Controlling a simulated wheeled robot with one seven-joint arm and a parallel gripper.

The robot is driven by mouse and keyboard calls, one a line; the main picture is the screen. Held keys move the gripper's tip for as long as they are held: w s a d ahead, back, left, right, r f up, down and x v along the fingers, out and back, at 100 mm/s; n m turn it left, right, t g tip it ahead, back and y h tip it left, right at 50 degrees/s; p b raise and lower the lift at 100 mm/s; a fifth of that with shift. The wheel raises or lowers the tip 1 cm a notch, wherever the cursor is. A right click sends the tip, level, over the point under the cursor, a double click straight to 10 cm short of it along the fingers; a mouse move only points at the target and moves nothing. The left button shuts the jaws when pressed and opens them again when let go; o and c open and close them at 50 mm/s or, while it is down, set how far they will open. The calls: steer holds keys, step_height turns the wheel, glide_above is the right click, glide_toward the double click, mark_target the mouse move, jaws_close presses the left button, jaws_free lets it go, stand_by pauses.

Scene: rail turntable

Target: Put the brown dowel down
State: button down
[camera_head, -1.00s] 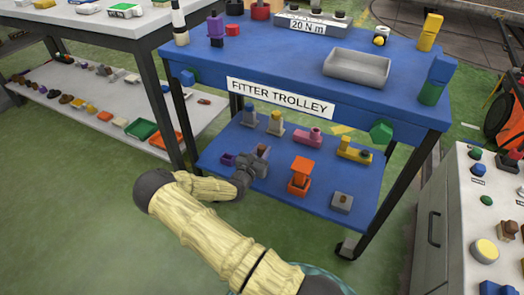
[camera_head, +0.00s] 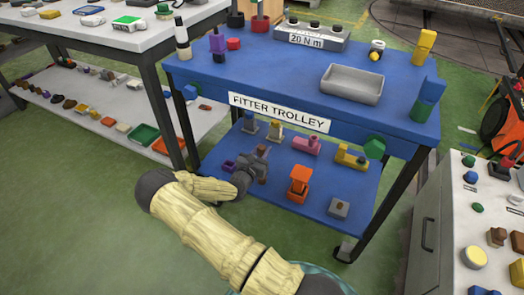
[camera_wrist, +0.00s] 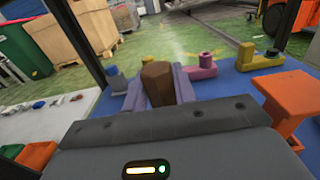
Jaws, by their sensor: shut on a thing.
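The brown dowel (camera_wrist: 158,84) stands between the fingers of my gripper (camera_wrist: 158,88) in the wrist view, and the gripper is shut on it. In the head view, my gripper (camera_head: 255,165) is over the left part of the lower blue shelf (camera_head: 318,203) of the fitter trolley. The dowel is mostly hidden there, and I cannot tell whether its lower end touches the shelf.
A purple part (camera_head: 229,166) is left of my gripper. An orange stand (camera_head: 298,182) and a grey block (camera_head: 339,207) are to the right. Pink (camera_head: 306,145) and yellow (camera_head: 350,157) parts are behind. The trolley's upper deck (camera_head: 270,70) is above. Bare shelf shows between the parts.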

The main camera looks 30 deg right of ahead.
steer(key=shift+r, duration=0.3)
